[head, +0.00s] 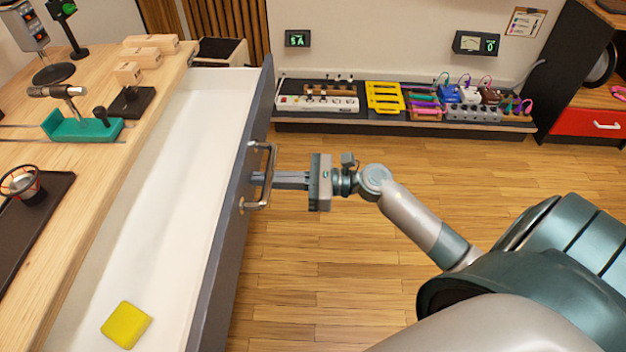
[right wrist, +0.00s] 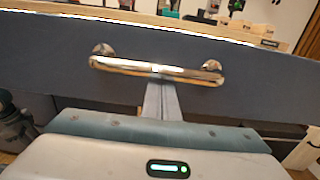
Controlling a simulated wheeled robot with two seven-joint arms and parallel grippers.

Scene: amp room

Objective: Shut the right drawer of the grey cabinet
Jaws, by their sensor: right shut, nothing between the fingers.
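The drawer (head: 165,190) stands pulled out from under the wooden worktop, with its white inside showing. Its dark grey front (head: 228,235) bears a metal bar handle (head: 271,158). My right gripper (head: 258,180) is shut and empty, its fingers pointing at the drawer front at the middle of the handle. In the right wrist view the shut fingertips (right wrist: 160,84) meet the lower edge of the handle bar (right wrist: 118,66), in front of the grey front (right wrist: 268,88). I cannot tell whether they touch the front. My left gripper is not in view.
A yellow block (head: 126,324) lies inside the drawer near its near end. The worktop (head: 75,190) carries a teal fixture (head: 85,130), wooden blocks (head: 150,43) and a black tray (head: 30,225). A low pedal shelf (head: 400,126) stands by the wall. The wooden floor (head: 320,270) is clear.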

